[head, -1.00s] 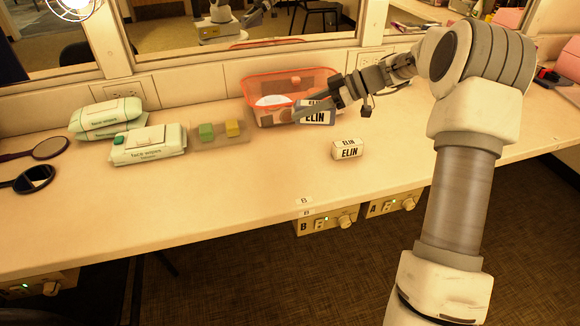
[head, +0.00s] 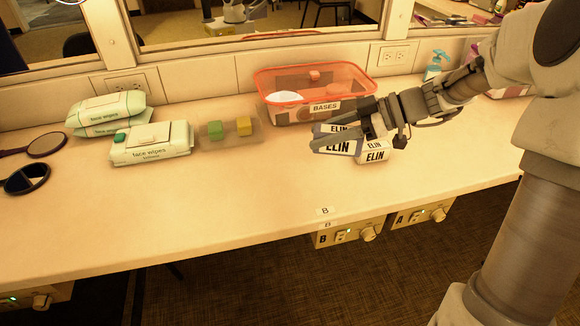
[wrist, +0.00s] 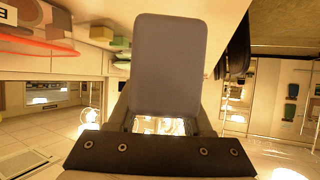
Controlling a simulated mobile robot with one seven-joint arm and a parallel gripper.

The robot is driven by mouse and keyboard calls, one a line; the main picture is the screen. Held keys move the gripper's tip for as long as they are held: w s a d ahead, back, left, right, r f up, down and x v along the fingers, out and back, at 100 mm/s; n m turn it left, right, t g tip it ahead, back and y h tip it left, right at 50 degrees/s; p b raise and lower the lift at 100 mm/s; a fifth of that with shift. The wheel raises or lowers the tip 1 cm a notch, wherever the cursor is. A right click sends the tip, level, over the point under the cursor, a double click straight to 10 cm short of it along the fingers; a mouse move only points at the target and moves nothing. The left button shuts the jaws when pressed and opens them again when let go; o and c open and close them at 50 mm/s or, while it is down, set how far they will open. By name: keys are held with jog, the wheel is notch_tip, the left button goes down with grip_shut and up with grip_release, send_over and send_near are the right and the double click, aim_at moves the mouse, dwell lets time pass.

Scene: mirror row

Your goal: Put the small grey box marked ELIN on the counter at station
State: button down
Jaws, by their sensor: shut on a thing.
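My gripper (head: 358,143) is shut on a small grey box (head: 323,147) with a white label reading ELIN. The held box seems to be above the counter (head: 250,195), though the gap is hard to judge. In the wrist view a plain grey face of the box (wrist: 168,65) fills the space between the fingers. A second, whitish box (head: 375,156) marked ELIN stands on the counter just right of the held one. It is partly hidden by my gripper. I cannot tell whether the two touch.
A clear bin with an orange rim (head: 265,87), labelled BASES, stands behind. Left are a tray (head: 228,136) with green and yellow blocks, face wipes packs (head: 150,150) and hand mirrors (head: 27,179). Front counter is clear.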

jog(key=x, duration=0.3)
jog(key=b+x, duration=0.1)
jog(key=x, duration=0.2)
jog(key=w+x, duration=0.1)
jog(key=x, duration=0.3)
jog(key=shift+d+f+b, duration=0.1)
jog(key=shift+f+b, duration=0.25)
jog(key=shift+b, duration=0.05)
jog(key=shift+f+b, duration=0.65)
jog(key=shift+f, duration=1.3)
jog(key=shift+f+b, duration=0.2)
jog(key=shift+b, duration=0.1)
jog(key=shift+c, duration=1.6)
grip_release()
jog(key=shift+r, duration=0.15)
jog(key=shift+r+p, duration=0.15)
jog(key=shift+p, duration=0.3)
jog(key=p+v, duration=0.2)
jog(key=v, duration=1)
